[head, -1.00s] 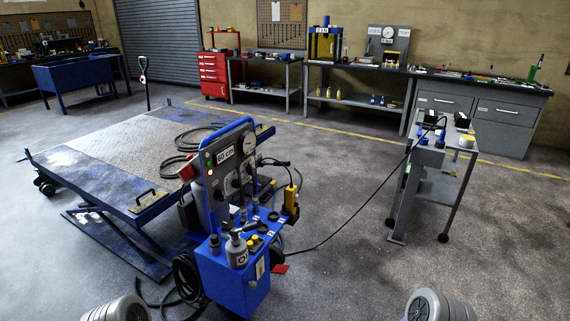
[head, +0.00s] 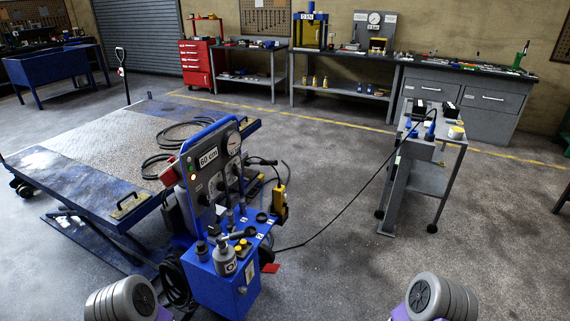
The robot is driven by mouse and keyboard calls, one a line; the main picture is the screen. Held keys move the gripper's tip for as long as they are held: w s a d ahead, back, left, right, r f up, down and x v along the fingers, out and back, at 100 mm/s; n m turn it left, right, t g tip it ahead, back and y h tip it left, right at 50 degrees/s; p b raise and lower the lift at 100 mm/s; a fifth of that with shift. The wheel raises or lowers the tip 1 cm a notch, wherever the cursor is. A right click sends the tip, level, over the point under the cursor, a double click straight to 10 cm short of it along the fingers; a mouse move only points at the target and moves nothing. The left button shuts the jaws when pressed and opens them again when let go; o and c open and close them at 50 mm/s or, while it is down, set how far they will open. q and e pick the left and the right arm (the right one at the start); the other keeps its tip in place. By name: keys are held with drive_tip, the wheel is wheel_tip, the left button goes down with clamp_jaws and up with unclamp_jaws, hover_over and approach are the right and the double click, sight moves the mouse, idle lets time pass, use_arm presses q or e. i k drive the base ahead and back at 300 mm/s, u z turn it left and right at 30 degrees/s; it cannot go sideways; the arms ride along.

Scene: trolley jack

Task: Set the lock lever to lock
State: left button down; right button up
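The blue trolley unit (head: 222,286) stands just ahead, left of centre. Its upright grey panel (head: 203,187) carries a "60 cm" display (head: 208,158), a round gauge (head: 234,144), a red part and dark controls. On its lower shelf are a dark lever-like handle (head: 238,234), a grey bottle (head: 224,256) and small labels too small to read. I cannot tell which part is the lock lever or how it is set. A blue lift table (head: 128,208) with a metal top stands behind it on the left. Neither gripper is in view; only my grey and purple arm links show at the bottom.
A yellow pendant (head: 280,202) hangs at the trolley's right side. A dark cable runs across the floor to a grey wheeled cart (head: 432,180) on the right. Workbenches and a red tool cabinet (head: 196,64) line the back wall. The floor between trolley and cart is otherwise open.

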sight(263, 163)
drive_tip(key=z, duration=0.5)
drive_tip(key=i, duration=1.9)
drive_tip(key=z, duration=0.4)
drive_tip(key=i, duration=1.2)
drive_tip(key=u, duration=0.1)
